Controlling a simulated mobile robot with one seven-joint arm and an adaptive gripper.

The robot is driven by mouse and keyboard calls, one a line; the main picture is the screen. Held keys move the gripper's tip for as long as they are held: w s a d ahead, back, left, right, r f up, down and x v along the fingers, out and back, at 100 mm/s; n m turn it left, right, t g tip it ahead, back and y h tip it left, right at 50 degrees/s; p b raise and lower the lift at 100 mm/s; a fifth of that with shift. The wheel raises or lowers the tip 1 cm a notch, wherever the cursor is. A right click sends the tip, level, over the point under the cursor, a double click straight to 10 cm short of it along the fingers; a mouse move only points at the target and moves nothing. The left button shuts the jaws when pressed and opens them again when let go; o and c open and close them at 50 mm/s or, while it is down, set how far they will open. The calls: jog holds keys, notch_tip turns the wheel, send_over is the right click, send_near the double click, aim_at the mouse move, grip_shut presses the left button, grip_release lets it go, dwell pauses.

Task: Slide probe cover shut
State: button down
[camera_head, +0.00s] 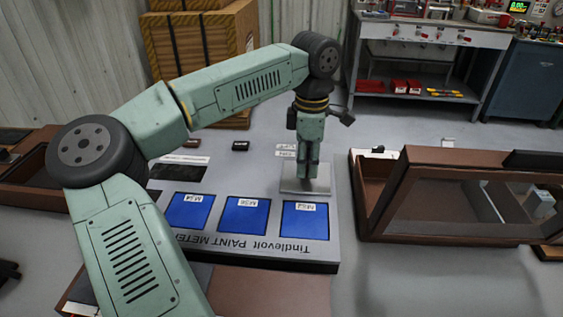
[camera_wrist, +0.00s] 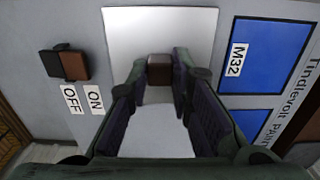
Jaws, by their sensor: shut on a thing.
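A pale square plate (camera_head: 318,187), which looks like the probe cover, lies on the grey paint meter panel (camera_head: 262,180). It also shows in the wrist view (camera_wrist: 190,28), with a small brown knob (camera_wrist: 160,68) on it. My gripper (camera_head: 306,177) points down over the plate, with its fingers either side of the knob. What lies under the plate is hidden.
Blue squares, one labelled M32 (camera_head: 304,220), sit in front of the plate. A black and brown switch (camera_wrist: 63,65) with ON and OFF labels is beside it. A brown-framed case (camera_head: 440,200) stands right; a crate (camera_head: 200,45) and workbench (camera_head: 425,50) stand behind.

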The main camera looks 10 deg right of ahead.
jog(key=shift+d, duration=0.25)
jog(key=c, duration=1.4)
grip_release()
jog(key=shift+d, duration=0.1)
jog(key=shift+c, duration=0.2)
notch_tip(320, 180, up, 12)
jog(key=shift+s, duration=0.1)
